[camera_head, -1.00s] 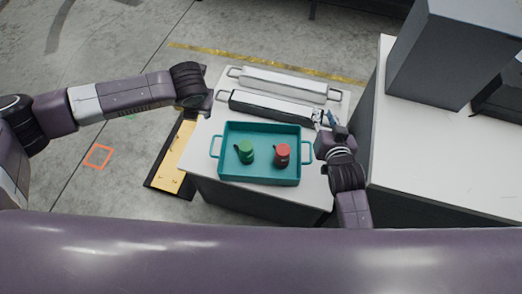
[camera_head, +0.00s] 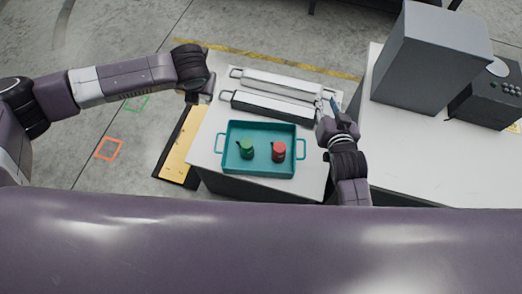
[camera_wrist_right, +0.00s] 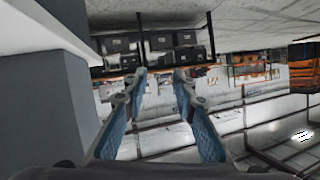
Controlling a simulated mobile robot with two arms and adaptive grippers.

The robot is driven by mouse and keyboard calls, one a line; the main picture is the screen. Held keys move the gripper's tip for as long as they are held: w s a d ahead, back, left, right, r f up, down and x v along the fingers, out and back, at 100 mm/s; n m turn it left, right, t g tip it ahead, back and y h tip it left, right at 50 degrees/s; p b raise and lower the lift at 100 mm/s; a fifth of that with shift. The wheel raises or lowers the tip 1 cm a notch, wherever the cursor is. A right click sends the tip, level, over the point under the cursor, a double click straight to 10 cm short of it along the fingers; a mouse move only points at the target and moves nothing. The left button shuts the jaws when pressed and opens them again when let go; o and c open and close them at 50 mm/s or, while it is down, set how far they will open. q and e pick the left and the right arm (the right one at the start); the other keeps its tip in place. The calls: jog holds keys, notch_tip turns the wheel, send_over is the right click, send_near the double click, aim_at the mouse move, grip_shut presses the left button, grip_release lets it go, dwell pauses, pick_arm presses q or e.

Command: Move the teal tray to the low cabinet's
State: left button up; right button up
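The teal tray (camera_head: 232,171) lies flat on a white-topped stand (camera_head: 205,150) in the head view, with a loop handle at its left and right ends. A green item (camera_head: 247,149) and a red item (camera_head: 278,151) stand inside it. My right gripper (camera_head: 329,106) is up and to the right of the tray, apart from its right handle. In the right wrist view its blue-padded fingers (camera_wrist_right: 160,95) are spread with nothing between them. My left gripper (camera_head: 201,98) is up and to the left of the tray, clear of it; its fingers are hardly visible.
Two long silver handled trays (camera_head: 285,85) lie behind the teal tray. To the right, a white-topped surface (camera_head: 410,160) carries a tall grey box (camera_head: 430,65) and a dark device (camera_head: 490,100). A yellow panel (camera_head: 182,150) lies left of the stand.

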jog(key=v, duration=1)
jog(key=shift+s, duration=0.4)
jog(key=shift+f, duration=0.1)
